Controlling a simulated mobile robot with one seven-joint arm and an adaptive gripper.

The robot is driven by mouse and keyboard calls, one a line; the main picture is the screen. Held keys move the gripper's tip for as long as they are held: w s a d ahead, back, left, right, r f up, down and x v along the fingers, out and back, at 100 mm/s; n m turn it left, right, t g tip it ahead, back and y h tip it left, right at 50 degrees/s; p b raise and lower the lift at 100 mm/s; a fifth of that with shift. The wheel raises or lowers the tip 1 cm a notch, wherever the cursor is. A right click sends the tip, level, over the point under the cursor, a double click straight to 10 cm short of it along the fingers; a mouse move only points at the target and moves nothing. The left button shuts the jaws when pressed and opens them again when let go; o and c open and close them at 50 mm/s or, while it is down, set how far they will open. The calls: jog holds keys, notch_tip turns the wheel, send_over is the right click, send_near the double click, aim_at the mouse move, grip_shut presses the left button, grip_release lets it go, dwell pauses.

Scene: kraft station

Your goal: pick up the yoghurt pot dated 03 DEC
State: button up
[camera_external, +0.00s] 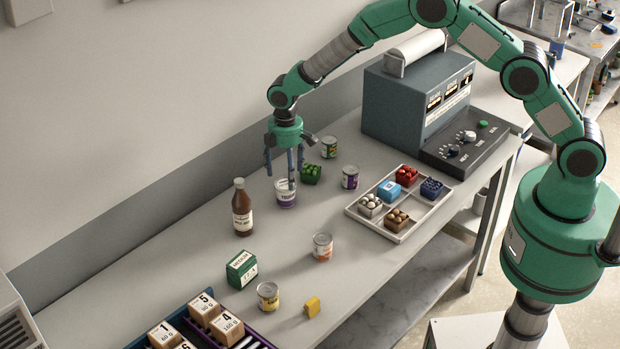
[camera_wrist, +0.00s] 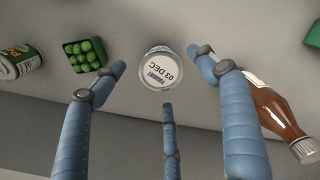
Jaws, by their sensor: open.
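The yoghurt pot (camera_external: 286,197) is a small white pot with a purple band. It stands upright on the table in the external view. In the wrist view its pale lid (camera_wrist: 162,68) faces the camera, and the print on it reads YOGHURT and 03 DEC, upside down. My gripper (camera_external: 283,172) points down just above the pot, its blue fingers spread. In the wrist view the fingertips lie around the lid, two at its sides and one below it in the picture. The gripper is open and holds nothing. One finger partly hides the pot in the external view.
A brown bottle (camera_external: 242,211) stands left of the pot. A divided tray (camera_external: 408,233) and a grey machine (camera_external: 395,105) stand farther right.

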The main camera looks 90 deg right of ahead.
aim_at(287, 183)
jog(key=shift+w+d+f, duration=0.1)
jog(key=shift+f, duration=2.4)
jog(key=c, duration=1.3)
jog(key=shift+c, duration=0.2)
jog(key=shift+r, duration=0.2)
jog(key=shift+r, duration=0.5)
notch_tip(287, 183, up, 2)
jog(key=shift+r, duration=0.1)
jog(key=s+a, duration=0.3)
jog(key=s, duration=0.4)
jog(key=s+a+r+b, duration=0.1)
jog(key=s+a, duration=0.1)
jog(key=s, duration=0.6)
jog(key=shift+a+r, duration=0.2)
jog(key=shift+a, duration=0.2)
